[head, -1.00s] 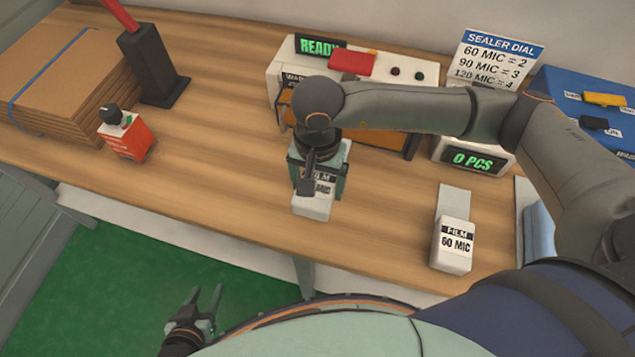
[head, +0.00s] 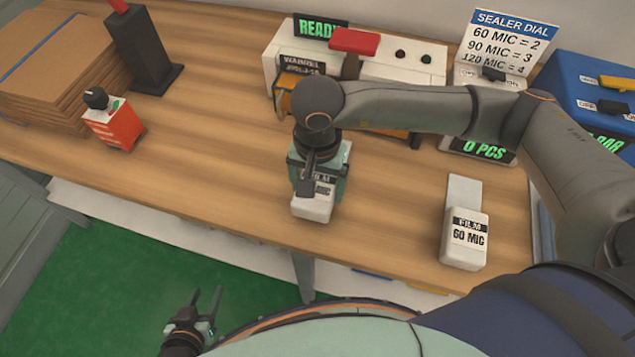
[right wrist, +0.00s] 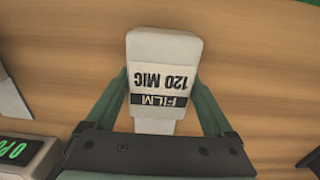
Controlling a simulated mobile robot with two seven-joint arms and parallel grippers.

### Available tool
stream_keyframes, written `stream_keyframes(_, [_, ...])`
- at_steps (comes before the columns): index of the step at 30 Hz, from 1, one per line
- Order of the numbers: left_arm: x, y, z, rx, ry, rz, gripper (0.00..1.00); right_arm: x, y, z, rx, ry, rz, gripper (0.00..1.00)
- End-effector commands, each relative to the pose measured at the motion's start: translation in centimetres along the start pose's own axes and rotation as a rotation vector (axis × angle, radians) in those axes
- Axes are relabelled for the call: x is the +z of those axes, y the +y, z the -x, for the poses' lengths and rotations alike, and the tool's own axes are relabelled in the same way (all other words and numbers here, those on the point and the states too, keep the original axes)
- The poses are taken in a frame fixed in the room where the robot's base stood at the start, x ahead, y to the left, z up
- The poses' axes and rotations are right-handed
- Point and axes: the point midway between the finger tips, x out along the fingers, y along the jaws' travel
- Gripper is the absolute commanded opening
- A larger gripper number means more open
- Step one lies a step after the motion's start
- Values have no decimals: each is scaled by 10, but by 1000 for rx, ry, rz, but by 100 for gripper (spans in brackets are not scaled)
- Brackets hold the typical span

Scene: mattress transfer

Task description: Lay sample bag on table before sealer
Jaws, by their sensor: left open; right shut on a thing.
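A white sample bag (right wrist: 164,55) labelled FILM 120 MIC lies between the fingers of my right gripper (right wrist: 165,110) in the right wrist view. In the head view that bag (head: 312,208) is at the table in front of the sealer (head: 390,62), partly hidden by my right gripper (head: 318,185), which is shut on it. Whether the bag touches the table is hard to tell. A second bag (head: 465,245), labelled FILM 60 MIC, lies on the table (head: 220,150) to the right. My left gripper (head: 207,308) is open and empty, low over the green floor.
A sealer dial card (head: 500,45) and a counter reading 0 PCS (head: 482,150) stand right of the sealer. A blue box (head: 575,85) is at far right. A red block with a black knob (head: 115,130), a black post (head: 140,50) and stacked cardboard (head: 60,70) are left. The table's left-middle is clear.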

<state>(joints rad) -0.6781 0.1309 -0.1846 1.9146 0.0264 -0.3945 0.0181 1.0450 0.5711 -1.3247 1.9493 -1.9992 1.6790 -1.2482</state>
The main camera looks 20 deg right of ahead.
Motion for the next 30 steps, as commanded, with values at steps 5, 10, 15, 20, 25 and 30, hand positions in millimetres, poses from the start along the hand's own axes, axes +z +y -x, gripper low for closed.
stream_keyframes(5, [1,0,-1,0,1,0,50,0,0,-2,-1,1,0,24])
stream_keyframes(10, [5,0,-4,0,1,0,50,0,0,-5,-1,0,0,24])
stream_keyframes(15, [8,-1,-7,0,1,0,50,0,0,-9,0,0,0,24])
stream_keyframes(20, [11,-1,-10,-1,1,0,50,0,0,-12,0,1,0,24])
stream_keyframes(25, [13,-1,-12,-1,0,0,50,0,0,-15,-1,1,0,88])
stream_keyframes(30, [13,-1,-11,-1,0,0,50,0,0,-14,0,0,0,100])
